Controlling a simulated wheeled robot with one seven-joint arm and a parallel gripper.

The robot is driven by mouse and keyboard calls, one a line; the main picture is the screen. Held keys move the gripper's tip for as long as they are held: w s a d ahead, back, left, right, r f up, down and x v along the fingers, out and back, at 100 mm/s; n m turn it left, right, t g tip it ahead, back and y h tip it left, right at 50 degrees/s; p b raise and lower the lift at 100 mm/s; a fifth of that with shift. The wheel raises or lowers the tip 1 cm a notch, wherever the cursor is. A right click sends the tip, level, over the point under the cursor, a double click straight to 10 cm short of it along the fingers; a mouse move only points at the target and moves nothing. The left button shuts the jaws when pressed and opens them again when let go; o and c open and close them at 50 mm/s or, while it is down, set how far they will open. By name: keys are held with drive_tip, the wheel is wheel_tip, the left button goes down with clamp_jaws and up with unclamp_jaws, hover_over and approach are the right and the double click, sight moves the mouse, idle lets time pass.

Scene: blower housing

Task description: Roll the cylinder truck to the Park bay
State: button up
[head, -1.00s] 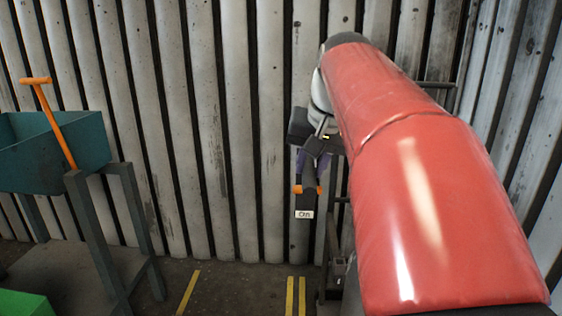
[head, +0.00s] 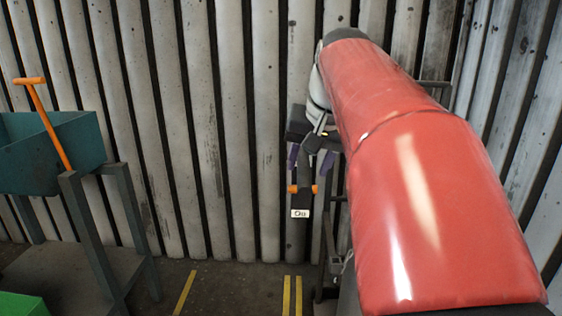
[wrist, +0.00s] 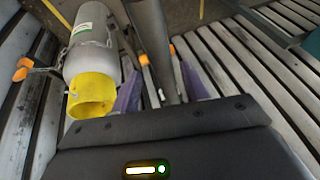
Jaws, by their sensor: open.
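My gripper (head: 310,158) is open near the wall in the head view, and its purple fingers also show in the wrist view (wrist: 163,85). A dark bar with orange ends (head: 303,188) and a small white label runs between the fingers, with a visible gap on both sides; it also shows in the wrist view (wrist: 155,40). A grey cylinder with a yellow collar (wrist: 92,95) stands left of the fingers in the wrist view. An orange-tipped handle (wrist: 22,70) is beside it. The truck's frame and wheels are mostly hidden, and I cannot make out a Park bay sign.
A teal bin (head: 70,150) with an orange-handled tool stands on a grey stand (head: 85,240) at left. A green box (head: 22,305) is at lower left. Yellow floor lines (head: 186,292) and a double line (head: 293,296) mark the floor. Ribbed wall panels (head: 235,130) close the back.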

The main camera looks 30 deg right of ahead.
drive_tip(key=p+v, duration=0.1)
drive_tip(key=v, duration=0.6)
drive_tip(key=shift+r, duration=0.1)
